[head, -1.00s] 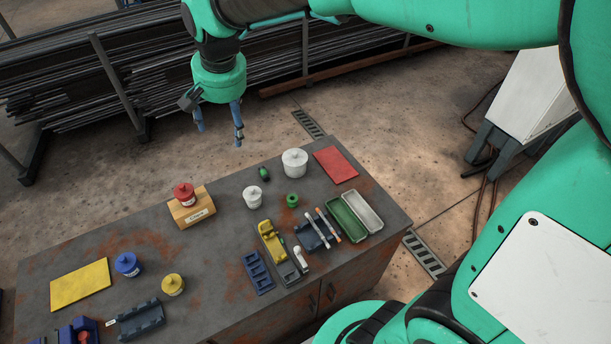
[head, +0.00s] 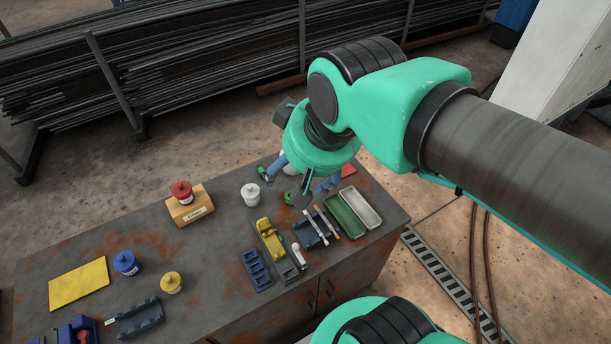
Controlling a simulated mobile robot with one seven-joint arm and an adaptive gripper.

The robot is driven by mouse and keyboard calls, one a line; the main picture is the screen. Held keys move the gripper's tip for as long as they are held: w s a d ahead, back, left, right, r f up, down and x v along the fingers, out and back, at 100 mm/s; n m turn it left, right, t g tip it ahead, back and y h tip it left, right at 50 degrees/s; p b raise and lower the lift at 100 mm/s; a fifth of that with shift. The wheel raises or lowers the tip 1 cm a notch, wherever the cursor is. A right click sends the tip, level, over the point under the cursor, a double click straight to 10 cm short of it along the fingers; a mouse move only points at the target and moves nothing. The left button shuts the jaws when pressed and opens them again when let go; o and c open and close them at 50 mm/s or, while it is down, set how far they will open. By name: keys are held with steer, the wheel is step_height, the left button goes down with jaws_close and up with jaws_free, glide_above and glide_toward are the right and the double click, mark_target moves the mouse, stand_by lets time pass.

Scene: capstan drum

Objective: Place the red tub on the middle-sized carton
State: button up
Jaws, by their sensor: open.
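The red tub (head: 182,192), with a knobbed lid and a white label, stands upright on top of a tan carton (head: 191,212) with a label on its front. It is the only carton I can make out, so I cannot compare sizes. My gripper (head: 298,186) is open and points down over the far right part of the bench, well to the right of the red tub and apart from it. Its fingers are near a green ring-shaped thing (head: 289,198) and hide most of a large white tub behind them.
On the bench (head: 215,254) stand a small white tub (head: 250,195), a blue tub (head: 127,263) and a yellow tub (head: 171,283). A yellow mat (head: 79,284) lies at left. Trays, a yellow tool and an open green case (head: 345,215) crowd the right. Bare bench surrounds the carton.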

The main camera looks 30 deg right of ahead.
steer(key=shift+s+d+f, duration=0.1)
steer(key=shift+s+f, duration=0.15)
steer(key=shift+s, duration=0.35)
steer(key=shift+s+d+f, duration=0.1)
steer(key=shift+s+f, duration=0.1)
steer(key=shift+s, duration=0.35)
step_height(320, 180, down, 11)
steer(key=b, duration=1.1)
